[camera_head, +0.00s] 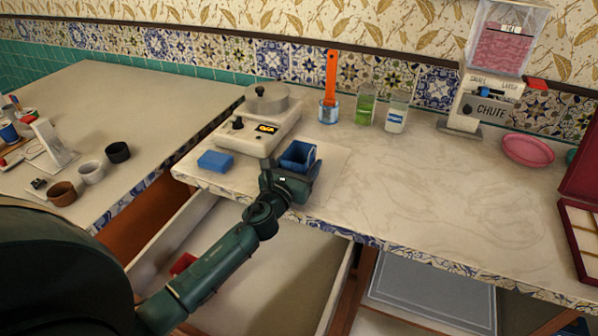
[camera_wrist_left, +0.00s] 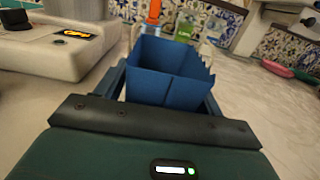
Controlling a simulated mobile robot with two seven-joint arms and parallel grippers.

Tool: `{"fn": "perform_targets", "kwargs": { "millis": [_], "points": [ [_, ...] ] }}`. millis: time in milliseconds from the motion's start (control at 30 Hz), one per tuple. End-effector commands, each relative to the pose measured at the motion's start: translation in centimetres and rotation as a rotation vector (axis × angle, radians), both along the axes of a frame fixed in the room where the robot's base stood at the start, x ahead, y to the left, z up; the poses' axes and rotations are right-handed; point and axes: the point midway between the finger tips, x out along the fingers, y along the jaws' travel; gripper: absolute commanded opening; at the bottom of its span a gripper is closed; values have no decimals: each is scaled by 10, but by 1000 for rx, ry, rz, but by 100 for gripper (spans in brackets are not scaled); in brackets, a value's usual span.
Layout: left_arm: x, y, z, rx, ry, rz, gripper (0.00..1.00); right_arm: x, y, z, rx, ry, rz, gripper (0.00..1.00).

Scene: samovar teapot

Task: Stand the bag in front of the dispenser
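The bag (camera_head: 298,153) is a small dark blue open-topped one, upright at the left part of the marble counter. My left gripper (camera_head: 290,177) is closed around it; in the left wrist view the bag (camera_wrist_left: 168,75) sits between the two fingers, its mouth facing up. I cannot tell whether its bottom touches the counter. The dispenser (camera_head: 486,92) stands at the back right, with a clear hopper of pink contents, a lever marked small and large, and the word CHUTE on its front. The bag is well to the left of it. My right gripper is not in view.
A white scale-like appliance (camera_head: 257,130) and a blue block (camera_head: 215,161) are beside the bag. Several jars, one with an orange utensil (camera_head: 331,75), line the back. A pink bowl (camera_head: 528,150) is right of the dispenser. The middle counter is clear. An open drawer (camera_head: 290,265) is below.

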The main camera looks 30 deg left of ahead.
Motion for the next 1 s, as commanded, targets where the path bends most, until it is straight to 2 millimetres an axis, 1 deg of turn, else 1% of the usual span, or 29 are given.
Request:
{"fn": "perform_targets", "kwargs": {
  "millis": [33,67,467,667,767,867,1000],
  "points": [
    [0,0,0,0,0,0,64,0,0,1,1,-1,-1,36],
    [0,0,0,0,0,0,61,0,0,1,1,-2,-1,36],
    [0,0,0,0,0,0,28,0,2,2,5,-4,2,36],
    [0,0,2,1,-1,0,27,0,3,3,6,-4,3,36],
    [0,1,12,2,-3,0,27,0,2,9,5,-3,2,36],
    [0,1,32,4,-4,-1,27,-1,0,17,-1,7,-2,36],
    [0,0,62,4,-4,-2,27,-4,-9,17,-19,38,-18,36]
  ]
}}
